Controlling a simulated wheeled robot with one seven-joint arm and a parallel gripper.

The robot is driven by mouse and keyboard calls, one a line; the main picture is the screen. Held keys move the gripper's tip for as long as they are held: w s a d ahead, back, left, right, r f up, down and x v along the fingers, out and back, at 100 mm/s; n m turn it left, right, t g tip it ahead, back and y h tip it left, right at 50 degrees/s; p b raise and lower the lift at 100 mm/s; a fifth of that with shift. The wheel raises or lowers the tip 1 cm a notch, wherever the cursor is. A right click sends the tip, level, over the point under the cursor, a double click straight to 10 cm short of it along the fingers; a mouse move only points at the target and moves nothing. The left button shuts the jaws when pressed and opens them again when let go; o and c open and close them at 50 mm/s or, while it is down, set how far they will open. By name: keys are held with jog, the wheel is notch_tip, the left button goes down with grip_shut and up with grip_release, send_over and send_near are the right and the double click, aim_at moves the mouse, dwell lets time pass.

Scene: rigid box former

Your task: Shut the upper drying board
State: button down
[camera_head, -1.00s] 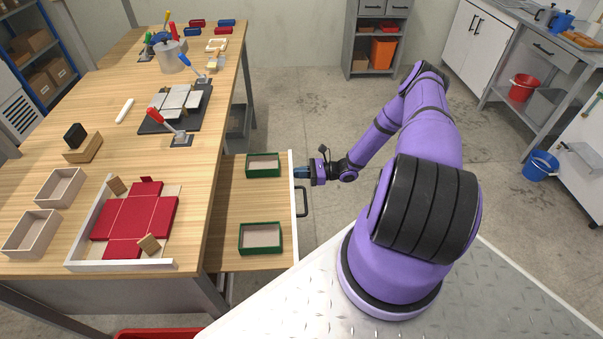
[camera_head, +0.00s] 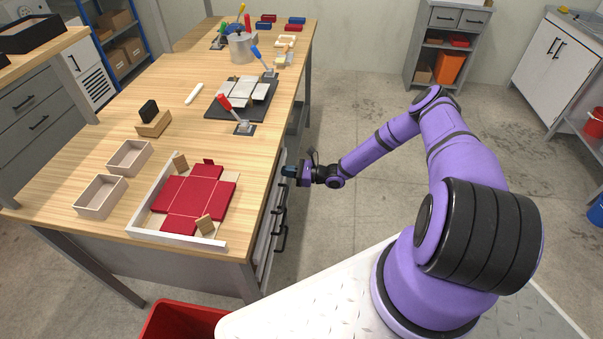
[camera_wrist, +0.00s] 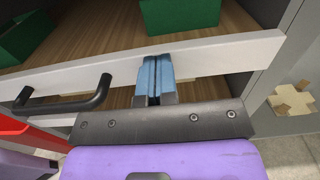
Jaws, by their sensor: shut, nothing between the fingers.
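The upper drying board is a wooden pull-out with a pale front (camera_wrist: 225,51) and a black bar handle (camera_wrist: 70,103). Two green-walled trays (camera_wrist: 178,14), (camera_wrist: 25,38) sit on it in the wrist view. In the head view it is pushed in under the bench top, and its trays are hidden. Whether it is fully flush is unclear. My gripper (camera_head: 288,171) is shut and empty at the bench's right side. In the wrist view its blue fingertips (camera_wrist: 157,68) are at the pale front, right of the handle; they look pressed to it.
Another wooden board shows below the upper one, and more black handles (camera_head: 279,238) run down the bench side. The bench top (camera_head: 150,180) holds a red box blank (camera_head: 190,203), trays and clamps. A red bin (camera_head: 180,318) stands at the front. The floor (camera_head: 345,125) right of the bench is clear.

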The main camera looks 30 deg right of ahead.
jog(key=shift+x, duration=0.85)
jog(key=shift+a+r, duration=0.15)
jog(key=shift+r, duration=0.05)
